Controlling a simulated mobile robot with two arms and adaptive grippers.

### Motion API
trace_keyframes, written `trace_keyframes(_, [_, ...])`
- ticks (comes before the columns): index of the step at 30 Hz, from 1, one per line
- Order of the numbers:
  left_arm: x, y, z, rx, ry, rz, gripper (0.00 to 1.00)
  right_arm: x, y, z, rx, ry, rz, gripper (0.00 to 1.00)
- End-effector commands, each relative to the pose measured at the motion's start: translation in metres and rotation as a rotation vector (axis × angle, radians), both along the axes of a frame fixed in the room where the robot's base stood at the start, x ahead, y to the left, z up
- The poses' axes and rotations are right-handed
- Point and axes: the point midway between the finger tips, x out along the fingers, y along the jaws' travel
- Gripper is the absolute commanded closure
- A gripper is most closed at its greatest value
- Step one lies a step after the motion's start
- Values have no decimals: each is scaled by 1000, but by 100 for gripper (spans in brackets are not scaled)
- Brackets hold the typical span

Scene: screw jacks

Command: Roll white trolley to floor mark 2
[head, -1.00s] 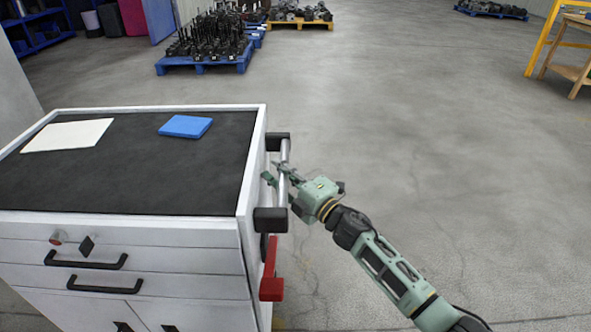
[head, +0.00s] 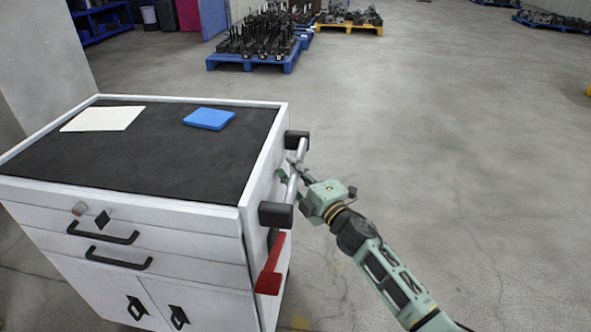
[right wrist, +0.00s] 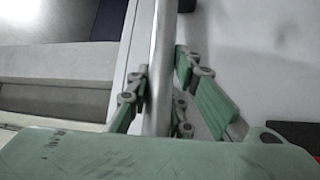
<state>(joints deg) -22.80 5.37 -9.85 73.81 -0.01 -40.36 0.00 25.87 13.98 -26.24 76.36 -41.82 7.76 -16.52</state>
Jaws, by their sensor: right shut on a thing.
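The white trolley (head: 150,268) stands at the left of the head view, with a dark top, drawers and doors with black handles. A silver push bar (head: 294,183) between black mounts runs along its right side. My right gripper (head: 289,172) is shut on this bar. In the right wrist view the green fingers lie on both sides of the bar (right wrist: 162,60). A red lever (head: 271,265) sits below the bar on the trolley's side. My left gripper is not in view. I see no numbered floor mark.
A white sheet (head: 103,119) and a blue block (head: 209,118) lie on the trolley top. A blue pallet (head: 252,62) with dark parts stands behind, and a yellow pallet (head: 349,28) beyond it. A pale wall (head: 50,45) is at the left.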

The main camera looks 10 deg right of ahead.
Motion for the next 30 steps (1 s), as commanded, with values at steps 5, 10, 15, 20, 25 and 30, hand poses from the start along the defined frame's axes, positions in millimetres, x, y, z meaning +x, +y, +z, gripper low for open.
trace_keyframes(5, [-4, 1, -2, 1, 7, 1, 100, -1, 2, -5, -6, 6, 2, 68])
trace_keyframes(10, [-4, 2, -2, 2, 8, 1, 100, -1, 2, -3, -2, 3, 3, 61])
trace_keyframes(15, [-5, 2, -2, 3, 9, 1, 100, -1, 3, -1, 0, 1, 4, 61])
trace_keyframes(20, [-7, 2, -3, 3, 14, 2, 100, -5, 0, -2, -1, 0, 5, 61])
trace_keyframes(25, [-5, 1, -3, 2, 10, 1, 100, -28, -13, -7, -2, 3, 3, 61])
trace_keyframes(30, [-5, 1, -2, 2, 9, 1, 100, -61, -31, -13, -3, 5, 2, 61])
